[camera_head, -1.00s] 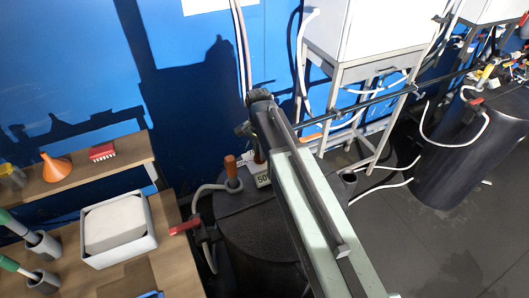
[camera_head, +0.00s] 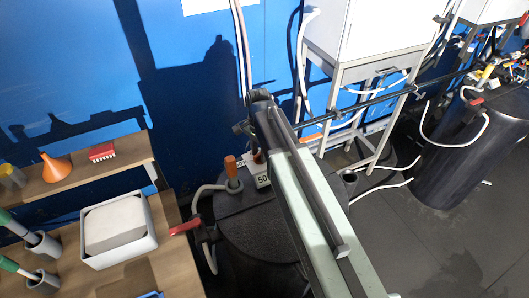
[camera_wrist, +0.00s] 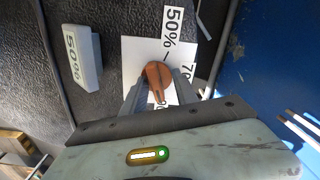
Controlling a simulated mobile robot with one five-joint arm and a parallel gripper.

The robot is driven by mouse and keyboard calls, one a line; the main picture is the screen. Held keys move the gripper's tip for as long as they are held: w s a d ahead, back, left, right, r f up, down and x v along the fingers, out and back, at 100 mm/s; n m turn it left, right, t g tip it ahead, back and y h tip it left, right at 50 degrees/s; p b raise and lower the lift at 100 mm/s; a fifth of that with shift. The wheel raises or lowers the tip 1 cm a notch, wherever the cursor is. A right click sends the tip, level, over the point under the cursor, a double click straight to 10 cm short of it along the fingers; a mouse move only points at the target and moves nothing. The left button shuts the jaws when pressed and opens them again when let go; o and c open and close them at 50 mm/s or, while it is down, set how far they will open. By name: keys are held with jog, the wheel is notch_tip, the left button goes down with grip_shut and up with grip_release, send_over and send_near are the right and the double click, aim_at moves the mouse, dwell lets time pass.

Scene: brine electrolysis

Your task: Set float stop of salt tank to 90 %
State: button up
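The salt tank (camera_head: 240,225) is the dark round tank below my arm in the head view. In the wrist view an orange-brown float-stop knob (camera_wrist: 157,76) with a narrow pointer sits on a white scale plate (camera_wrist: 146,52). The pointer faces down in the picture, toward a mark partly hidden behind my gripper. "50%" and part of a "70" mark show at the plate's upper right. My gripper (camera_wrist: 160,82) has one finger on each side of the knob, close to it. Whether the fingers press on it cannot be told.
A white block marked "50%" (camera_wrist: 82,57) stands beside the plate. An orange-brown capped fitting (camera_head: 232,172) with a white hose and a red-handled valve (camera_head: 186,226) are left of my arm. A bench with a white box (camera_head: 118,232) is at left; another dark tank (camera_head: 455,160) is at right.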

jog(key=shift+s, duration=0.1)
jog(key=shift+r, duration=0.1)
notch_tip(320, 180, up, 8)
jog(key=p, duration=0.8)
jog(key=shift+d, duration=0.1)
jog(key=shift+f, duration=0.2)
